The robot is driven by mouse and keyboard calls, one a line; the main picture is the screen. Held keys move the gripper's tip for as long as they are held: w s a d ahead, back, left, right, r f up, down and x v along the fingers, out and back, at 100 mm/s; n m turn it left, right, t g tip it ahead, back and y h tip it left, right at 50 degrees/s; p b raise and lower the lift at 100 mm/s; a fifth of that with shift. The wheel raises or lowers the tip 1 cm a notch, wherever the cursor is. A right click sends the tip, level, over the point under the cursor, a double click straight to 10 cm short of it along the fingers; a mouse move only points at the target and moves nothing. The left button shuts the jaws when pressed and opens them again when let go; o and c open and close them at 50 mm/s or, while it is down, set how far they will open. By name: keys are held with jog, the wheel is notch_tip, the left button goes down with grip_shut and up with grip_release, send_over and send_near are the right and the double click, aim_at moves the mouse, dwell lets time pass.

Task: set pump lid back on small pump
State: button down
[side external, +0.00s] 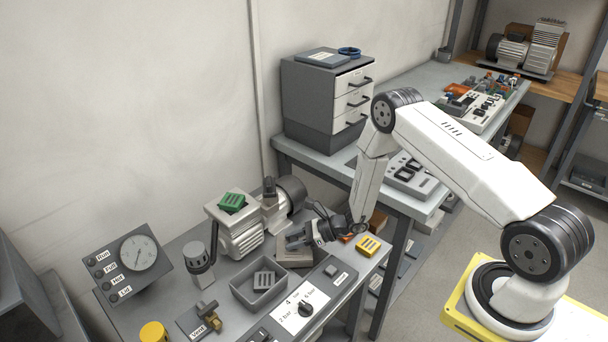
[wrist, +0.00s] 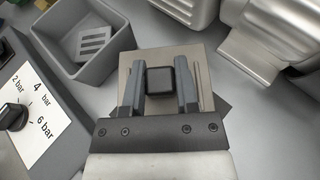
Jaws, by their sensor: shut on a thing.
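The pump lid appears to be a flat taupe plate (wrist: 139,62) with a dark square knob (wrist: 160,81) on top. My gripper (wrist: 159,78) is shut on this knob, one finger on each side. In the side external view my gripper (side external: 297,240) points down at the taupe plate (side external: 293,256), beside the pump. The small pump (side external: 238,232) appears to be the silver finned unit on the bench, with a green slotted block (side external: 232,202) on top. Its metal body fills the upper right of the wrist view (wrist: 272,50). I cannot tell whether the plate touches the bench.
A grey bin (side external: 244,296) holding a grey slotted block (side external: 263,281) stands in front of the plate. A yellow slotted block (side external: 368,245) lies to the right. A pressure dial panel (side external: 303,308), brass valve (side external: 206,313) and gauge panel (side external: 128,264) are also on the bench.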

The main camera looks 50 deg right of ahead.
jog(key=shift+r, duration=0.8)
jog(key=s+r, duration=1)
jog(key=s, duration=0.4)
jog(key=shift+a+r, duration=0.15)
jog(key=shift+r, duration=0.15)
jog(key=w+r+m+t+h, duration=0.2)
jog(key=w+r+m+h, duration=0.1)
jog(key=w+r, duration=0.6)
jog(key=shift+w+a+r, duration=0.15)
jog(key=shift+a+r, duration=0.2)
jog(key=shift+r, duration=0.25)
jog(key=shift+r, duration=0.15)
